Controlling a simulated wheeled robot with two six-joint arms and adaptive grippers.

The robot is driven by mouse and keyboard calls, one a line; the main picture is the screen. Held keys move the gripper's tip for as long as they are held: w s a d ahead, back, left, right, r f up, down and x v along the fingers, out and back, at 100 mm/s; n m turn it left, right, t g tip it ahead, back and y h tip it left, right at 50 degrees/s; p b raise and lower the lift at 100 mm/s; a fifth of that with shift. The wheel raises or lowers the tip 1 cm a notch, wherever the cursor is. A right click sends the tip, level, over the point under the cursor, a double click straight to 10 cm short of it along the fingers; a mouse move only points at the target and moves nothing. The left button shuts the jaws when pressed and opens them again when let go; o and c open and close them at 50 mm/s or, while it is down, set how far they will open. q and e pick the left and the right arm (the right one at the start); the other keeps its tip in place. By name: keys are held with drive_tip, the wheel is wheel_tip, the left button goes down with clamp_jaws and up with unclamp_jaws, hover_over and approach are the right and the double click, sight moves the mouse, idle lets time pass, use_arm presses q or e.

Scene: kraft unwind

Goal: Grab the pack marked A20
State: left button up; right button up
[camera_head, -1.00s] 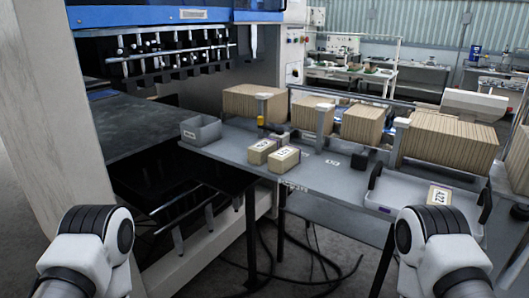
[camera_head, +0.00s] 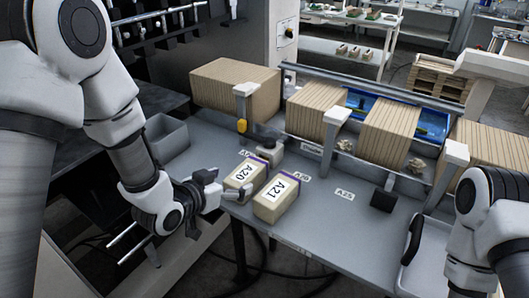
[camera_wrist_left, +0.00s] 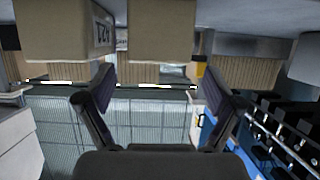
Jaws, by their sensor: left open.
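The pack marked A20 (camera_head: 243,177) is a small tan block with a white label, lying on the grey table (camera_head: 330,225). The pack marked A21 (camera_head: 275,200) lies close beside it, to the right. My left gripper (camera_head: 222,188) is open at the near left end of the A20 pack, its fingertips at or very near it; contact cannot be told. In the left wrist view, which is upside down, a pack face (camera_wrist_left: 162,30) is ahead of the gap between the open fingers (camera_wrist_left: 160,88), with the A21 pack to its left. My right gripper is out of view.
A grey bin (camera_head: 167,140) stands at the table's left. Large striped stacks (camera_head: 236,88) line the back behind posts (camera_head: 335,115). A grey tray (camera_head: 428,250) lies at the right, partly hidden by my right arm. The table right of the A21 pack is mostly clear.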

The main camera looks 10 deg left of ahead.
sight(243, 174)
use_arm(q)
drive_tip(key=shift+w+d+r, duration=0.15)
drive_tip(key=shift+w+r, duration=0.1)
drive_tip(key=shift+w, duration=0.15)
drive_tip(key=shift+w+d+f, duration=0.2)
drive_tip(key=shift+w+d, duration=0.15)
drive_tip(key=shift+d, duration=0.05)
drive_tip(key=x, duration=0.2)
drive_tip(key=b+x, duration=0.1)
drive_tip(key=x, duration=0.3)
drive_tip(key=shift+a+f, duration=0.2)
drive_tip(key=shift+a, duration=0.15)
drive_tip(key=shift+s+r, duration=0.15)
drive_tip(key=shift+s, duration=0.1)
drive_tip(key=shift+c, duration=1)
drive_tip(key=shift+s+r, duration=0.1)
drive_tip(key=c, duration=1.2)
